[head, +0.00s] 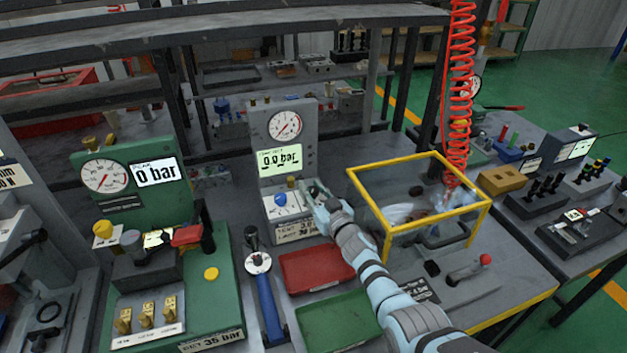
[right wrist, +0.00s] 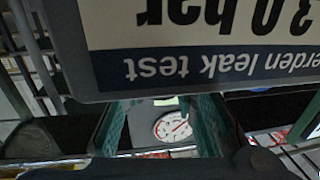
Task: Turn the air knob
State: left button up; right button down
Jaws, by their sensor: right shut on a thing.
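The grey test stand (head: 262,140) has a round dial gauge (head: 285,125) and a display (head: 280,161) reading 0.0 bar. A blue knob (head: 281,198) sits on its lower front, left of my right gripper (head: 316,201). My right gripper reaches the stand's lower right side and is shut on a small part there, which I take to be the air knob; fingers hide most of it. In the right wrist view the dark green fingers (right wrist: 165,128) frame a dial (right wrist: 173,126) behind them, and a large upside-down leak-test label (right wrist: 200,35) fills the top. My left gripper is not in view.
A yellow-framed clear box (head: 388,210) stands right of my right arm. A red tray (head: 312,269) and a green tray (head: 340,322) lie in front of the stand. A green pump bench (head: 222,300) and a blue-handled tool (head: 268,305) are to the left.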

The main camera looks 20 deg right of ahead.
jog(key=c, duration=1.2)
grip_release()
jog(key=shift+c, duration=0.2)
jog(key=shift+s+f, duration=0.15)
jog(key=shift+s, duration=0.4)
jog(key=v, duration=1.1)
jog(key=shift+w+d, duration=0.15)
